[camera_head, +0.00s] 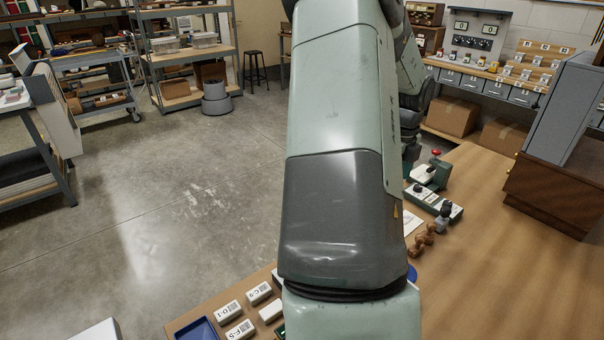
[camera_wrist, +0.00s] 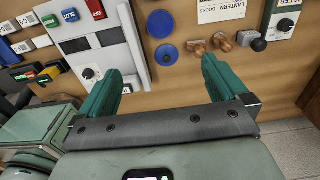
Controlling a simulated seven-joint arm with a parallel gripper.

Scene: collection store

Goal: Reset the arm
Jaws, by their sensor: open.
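My gripper (camera_wrist: 160,67) shows in the wrist view with its two green fingers wide apart and nothing between them. It is over the wooden worktable (camera_wrist: 185,88), with a round blue dish (camera_wrist: 167,55) beyond the gap between the fingertips. My arm (camera_head: 335,120) fills the middle of the head view, reaching down toward the table. In that view the gripper is out of sight, and the arm hides part of the table.
In the wrist view, a pale panel (camera_wrist: 105,50) lies near the left finger and wooden stamps (camera_wrist: 221,41) lie beyond the right one. In the head view, labelled white blocks (camera_head: 259,293) and a blue tray (camera_head: 197,331) are left of my arm. A grey cabinet (camera_head: 563,110) stands right; the table before it is bare.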

